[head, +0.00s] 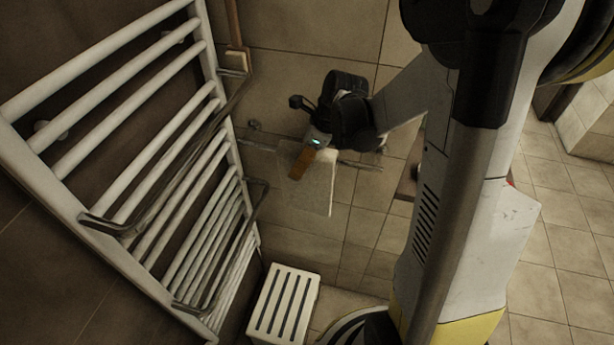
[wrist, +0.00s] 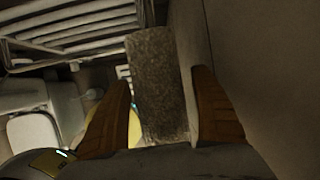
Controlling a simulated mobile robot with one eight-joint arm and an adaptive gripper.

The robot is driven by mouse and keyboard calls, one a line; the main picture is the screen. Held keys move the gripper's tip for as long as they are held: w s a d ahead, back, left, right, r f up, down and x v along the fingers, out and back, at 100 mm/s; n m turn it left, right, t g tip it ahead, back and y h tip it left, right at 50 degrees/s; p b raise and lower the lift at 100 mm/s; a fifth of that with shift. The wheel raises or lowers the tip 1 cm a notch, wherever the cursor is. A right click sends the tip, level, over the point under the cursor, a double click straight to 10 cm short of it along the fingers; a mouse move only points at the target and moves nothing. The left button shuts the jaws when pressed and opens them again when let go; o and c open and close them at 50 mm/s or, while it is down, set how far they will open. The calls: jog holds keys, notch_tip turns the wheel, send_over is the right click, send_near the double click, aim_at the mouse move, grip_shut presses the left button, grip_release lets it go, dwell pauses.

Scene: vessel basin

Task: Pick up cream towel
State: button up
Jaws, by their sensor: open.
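The cream towel (head: 318,190) hangs from a thin metal bar (head: 362,166) on the tiled wall in the head view. My gripper (head: 301,163) is at the towel's upper part, with an orange-brown finger in front of it. In the wrist view the towel (wrist: 157,88) shows as a rough grey-brown strip between the two spread fingers of my gripper (wrist: 162,80). The gripper is open, with a finger on either side of the strip. Whether either finger touches the cloth cannot be told. My gripper hides part of the towel's top in the head view.
A white ladder-style towel radiator (head: 160,140) with metal rails fills the left side. A white slatted stool (head: 284,304) stands on the floor below the towel. The tiled wall (head: 300,50) is close behind my gripper. Open tiled floor (head: 555,260) lies at the right.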

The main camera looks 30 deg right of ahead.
jog(key=shift+f, duration=0.2)
jog(key=shift+c, duration=0.2)
jog(key=c, duration=1.5)
